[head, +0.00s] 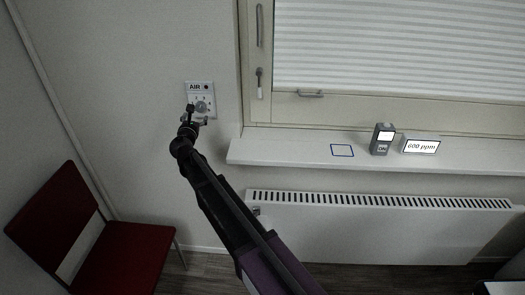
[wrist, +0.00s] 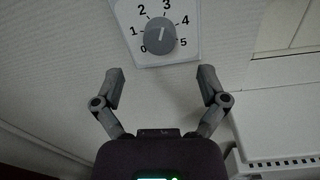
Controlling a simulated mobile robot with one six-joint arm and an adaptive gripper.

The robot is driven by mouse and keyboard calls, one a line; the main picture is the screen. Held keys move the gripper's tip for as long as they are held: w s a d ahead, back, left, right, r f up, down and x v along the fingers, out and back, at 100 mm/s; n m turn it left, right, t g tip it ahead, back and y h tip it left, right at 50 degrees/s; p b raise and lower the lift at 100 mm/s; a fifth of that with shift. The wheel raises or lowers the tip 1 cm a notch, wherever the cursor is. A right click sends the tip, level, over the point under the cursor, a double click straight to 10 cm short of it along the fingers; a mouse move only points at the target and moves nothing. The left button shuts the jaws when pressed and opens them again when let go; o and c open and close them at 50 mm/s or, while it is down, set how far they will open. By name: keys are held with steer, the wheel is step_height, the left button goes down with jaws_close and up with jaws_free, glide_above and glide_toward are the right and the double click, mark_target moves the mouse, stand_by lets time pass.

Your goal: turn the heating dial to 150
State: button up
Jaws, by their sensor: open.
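A grey round dial (wrist: 160,35) sits on a white wall plate (wrist: 137,58) with a printed scale from 0 to 5. Its pale pointer line points up, near the 3. In the head view the plate (head: 194,86) is marked "AIR", with a dark round spot beside the word; the dial (head: 201,106) shows there partly behind my gripper. No mark of 150 is visible. My gripper (wrist: 160,74) is open and empty, its fingers apart just below the dial in the wrist view and not around it. It also shows in front of the plate's lower part in the head view (head: 196,118).
A white sill (head: 290,150) right of the plate holds a blue square outline (head: 342,150), a grey meter (head: 382,139) and a "600 ppm" sign (head: 420,146). A radiator (head: 380,228) is below. A red chair (head: 110,255) stands left. The wall around the plate is bare.

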steer(key=s, duration=0.6)
steer(key=s+d+f+m+g+h, duration=0.1)
steer(key=d+f+m+g+h, duration=0.2)
steer(key=d+m, duration=0.4)
steer(key=d+f+m+g+h, duration=0.3)
steer(key=d+f+m, duration=0.2)
steer(key=d, duration=1.3)
steer(key=shift+s+f+m+b, duration=0.3)
steer(key=shift+s+m, duration=0.05)
steer(key=shift+m, duration=0.95)
steer(key=shift+d, duration=0.1)
steer(key=s+d+f+m+g+y, duration=0.1)
steer(key=s+d+f+m+g, duration=0.35)
steer(key=d, duration=0.35)
steer(key=s+d+f+m+g, duration=0.3)
steer(key=s+d+m, duration=0.3)
steer(key=d, duration=0.1)
steer(key=s+d+f+m+g+y, duration=0.1)
steer(key=s+d+m+g+y, duration=0.1)
steer(key=s+m, duration=0.2)
steer(key=s+d+f+m+g+y, duration=0.2)
steer(key=s+m, duration=0.3)
steer(key=s, duration=0.4)
steer(key=shift+d+y, duration=0.5)
steer(key=shift+d, duration=0.05)
